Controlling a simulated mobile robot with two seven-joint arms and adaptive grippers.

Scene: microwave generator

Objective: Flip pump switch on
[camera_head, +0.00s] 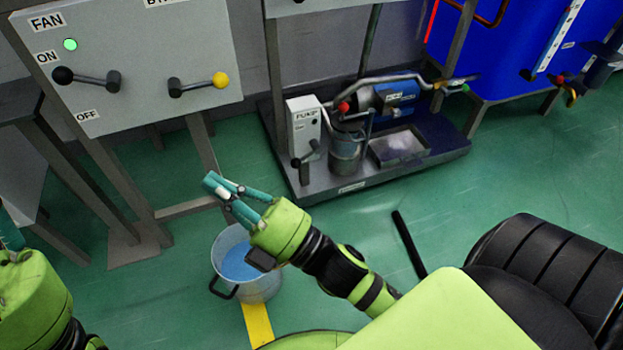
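A small white switch box (305,125) stands on the dark skid at the center back. Its label is too blurred to read surely; it may be the pump switch. A dark lever (307,155) with a black knob sits low on its front. My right gripper (212,183), with teal fingers, is in front of and left of the box, above a bucket and apart from the lever. Its fingertips lie close together in this view, and the gap is unclear. My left gripper (9,235) shows only partly at the left edge; its fingertips are cut off.
A grey panel (140,60) at upper left has a FAN lever (90,78), a yellow-knobbed lever (200,83) and a lit green lamp (70,44). A bucket (262,290) with blue liquid stands on the floor. A motor-pump unit (385,98) and blue tank (510,45) are behind.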

